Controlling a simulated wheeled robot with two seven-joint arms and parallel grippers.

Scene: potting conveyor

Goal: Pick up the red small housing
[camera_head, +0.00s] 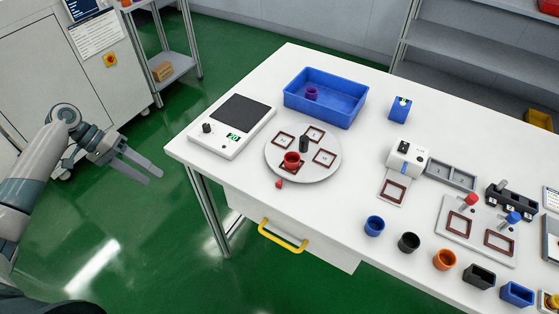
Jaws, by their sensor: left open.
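The red small housing (292,160) is a round red cup. It stands upright on the front marked square of the round grey turntable (302,176). A small red piece (279,184) lies on the table just in front of the turntable. My left gripper (154,177) is open and empty. It is over the green floor left of the table, well apart from the housing, with its fingers pointing right. My right gripper is not in view.
A scale (231,127) stands left of the turntable, with a blue bin (325,112) behind it holding a purple cup (311,93). Right are a grey-white device (407,157) and several cups, including a blue one (374,226). The table's front left corner is clear.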

